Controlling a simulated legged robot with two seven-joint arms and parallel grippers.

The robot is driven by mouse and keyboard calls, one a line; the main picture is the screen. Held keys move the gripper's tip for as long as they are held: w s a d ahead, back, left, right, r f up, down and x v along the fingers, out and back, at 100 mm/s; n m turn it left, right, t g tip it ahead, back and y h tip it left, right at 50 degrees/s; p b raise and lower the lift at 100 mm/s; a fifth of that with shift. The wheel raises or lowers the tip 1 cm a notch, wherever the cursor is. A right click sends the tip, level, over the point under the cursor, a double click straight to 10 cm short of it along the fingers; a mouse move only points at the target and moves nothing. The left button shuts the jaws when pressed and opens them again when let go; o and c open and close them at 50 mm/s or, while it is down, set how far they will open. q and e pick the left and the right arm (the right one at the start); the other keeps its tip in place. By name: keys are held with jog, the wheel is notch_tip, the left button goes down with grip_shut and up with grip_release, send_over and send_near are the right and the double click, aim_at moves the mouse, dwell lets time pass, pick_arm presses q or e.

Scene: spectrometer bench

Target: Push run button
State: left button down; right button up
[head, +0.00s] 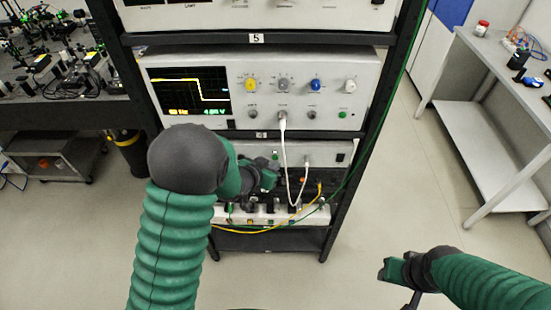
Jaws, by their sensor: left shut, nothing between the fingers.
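My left gripper (268,178) is shut and empty, in front of the rack's white middle unit (322,148) and the dark gap below it. I cannot tell whether its tips touch anything. No label marks a run button legibly. A small green button (343,114) shows at the lower right of the oscilloscope (300,75). A small light spot on the middle unit shows just above my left gripper. My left arm hides the left part of that unit. My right gripper (396,280) is low at the right, away from the rack, its opening unclear.
A white cable (284,150) and yellow and green cables hang across the lower units (312,213). The black rack post (372,140) borders the right side. A white table (500,75) stands at the right and an optics bench (60,110) at the left.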

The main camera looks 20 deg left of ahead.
pick_arm(q)
jog(key=shift+w+a+r, duration=0.1)
jog(key=shift+w+a, duration=0.15)
jog(key=shift+w, duration=0.1)
jog(key=shift+s+d, duration=0.3)
jog(key=shift+s, duration=0.15)
jog(key=s+d, duration=0.1)
jog(key=s, duration=0.4)
jog(key=shift+s+d+b, duration=0.35)
jog(key=shift+s+b, duration=0.05)
